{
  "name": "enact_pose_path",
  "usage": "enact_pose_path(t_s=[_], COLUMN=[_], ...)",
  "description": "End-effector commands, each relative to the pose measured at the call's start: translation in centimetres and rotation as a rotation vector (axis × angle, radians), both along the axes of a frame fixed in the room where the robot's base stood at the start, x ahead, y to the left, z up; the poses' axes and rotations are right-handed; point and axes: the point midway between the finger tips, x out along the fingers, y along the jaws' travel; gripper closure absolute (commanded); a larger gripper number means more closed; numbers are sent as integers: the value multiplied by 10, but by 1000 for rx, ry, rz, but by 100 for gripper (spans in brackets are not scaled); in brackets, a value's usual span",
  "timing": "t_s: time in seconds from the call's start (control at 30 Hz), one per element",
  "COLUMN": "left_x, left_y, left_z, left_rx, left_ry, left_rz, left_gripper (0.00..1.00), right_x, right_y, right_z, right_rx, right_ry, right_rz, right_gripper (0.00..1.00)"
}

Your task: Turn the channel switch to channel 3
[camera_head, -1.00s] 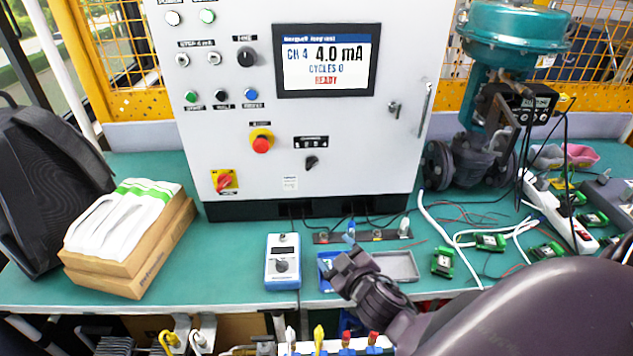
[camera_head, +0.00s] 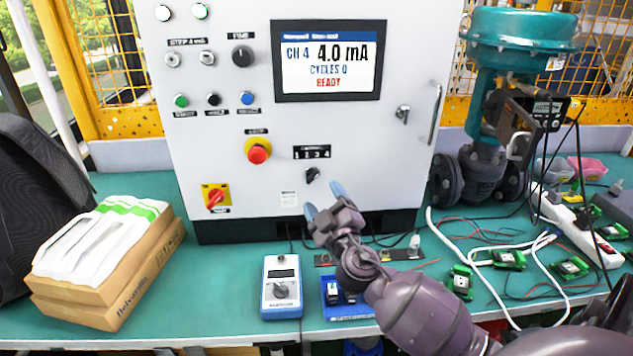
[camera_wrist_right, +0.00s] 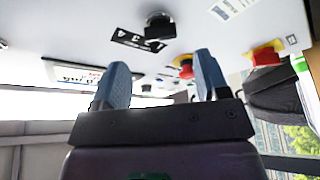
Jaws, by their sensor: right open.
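The channel switch (camera_head: 312,175) is a small black knob on the grey cabinet front, below a black label strip (camera_head: 312,152) with numbers. The screen (camera_head: 328,60) above reads CH 4, 4.0 mA, READY. My right gripper (camera_head: 324,202) is open, its two blue fingertips just below the switch and apart from it. In the right wrist view, the switch (camera_wrist_right: 160,27) is beyond the gap between the open fingers (camera_wrist_right: 162,75), with nothing between them. The exact pointer direction of the knob is hard to tell. My left gripper is out of view.
A red emergency stop (camera_head: 258,152) and a red-yellow rotary switch (camera_head: 215,197) are left of the channel switch. A handheld meter (camera_head: 281,290) and a blue bin (camera_head: 350,312) stand on the green bench below. A valve (camera_head: 500,110) stands at right.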

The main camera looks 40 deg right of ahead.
Motion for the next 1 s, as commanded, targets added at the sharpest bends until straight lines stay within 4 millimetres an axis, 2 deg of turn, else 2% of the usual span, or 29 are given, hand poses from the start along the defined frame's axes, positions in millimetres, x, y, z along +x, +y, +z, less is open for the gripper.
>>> enact_pose_path(t_s=[0.1, 0.3, 0.5, 0.77, 1.0], left_x=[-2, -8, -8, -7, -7], left_y=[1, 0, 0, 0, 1], left_z=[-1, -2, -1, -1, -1], left_rx=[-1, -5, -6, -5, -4], left_ry=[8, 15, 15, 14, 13], left_rz=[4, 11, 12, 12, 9], left_gripper=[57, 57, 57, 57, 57], right_x=[19, 41, 49, 49, 49], right_y=[-5, -11, -13, -13, -13], right_z=[8, 12, 13, 13, 13], right_rx=[-2, 0, 2, 2, 2], right_ry=[-2, 1, 2, 3, 3], right_rz=[2, 1, 0, 1, 1], right_gripper=[32, 32, 32, 32, 69])
